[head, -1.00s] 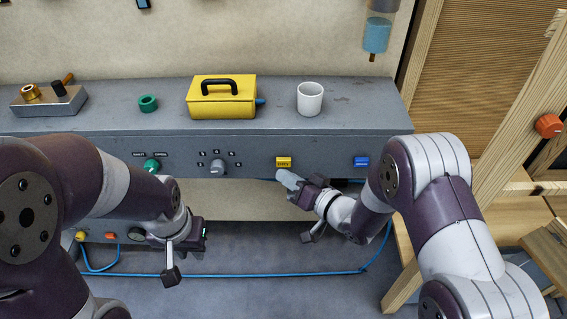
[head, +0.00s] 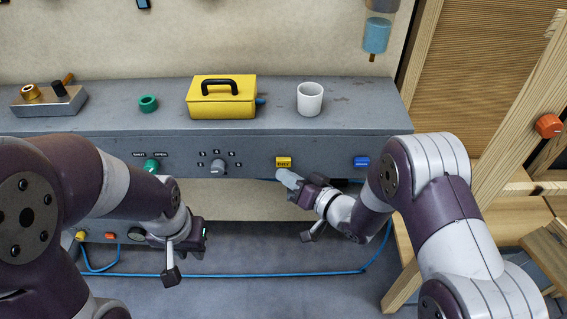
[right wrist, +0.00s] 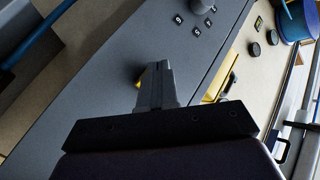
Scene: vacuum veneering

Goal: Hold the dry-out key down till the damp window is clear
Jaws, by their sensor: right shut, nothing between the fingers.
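A yellow key (head: 284,162) with a small label sits on the bench's front panel. A blue key (head: 361,162) sits to its right. I cannot read the labels. My right gripper (head: 286,178) is shut and empty, its tips just below the yellow key; I cannot tell if they touch it. In the right wrist view the closed fingers (right wrist: 157,88) lie in front of the grey panel, with yellow patches beside and behind them. My left gripper (head: 203,238) is low at the left, away from both keys; its jaws are not clear. I cannot make out a damp window for certain.
On the bench top (head: 350,112) stand a yellow toolbox (head: 222,105), a white cup (head: 310,99), and a green ring (head: 148,103). A green knob (head: 152,166) and a grey dial (head: 218,166) are on the panel. A blue-filled vessel (head: 376,36) hangs at upper right.

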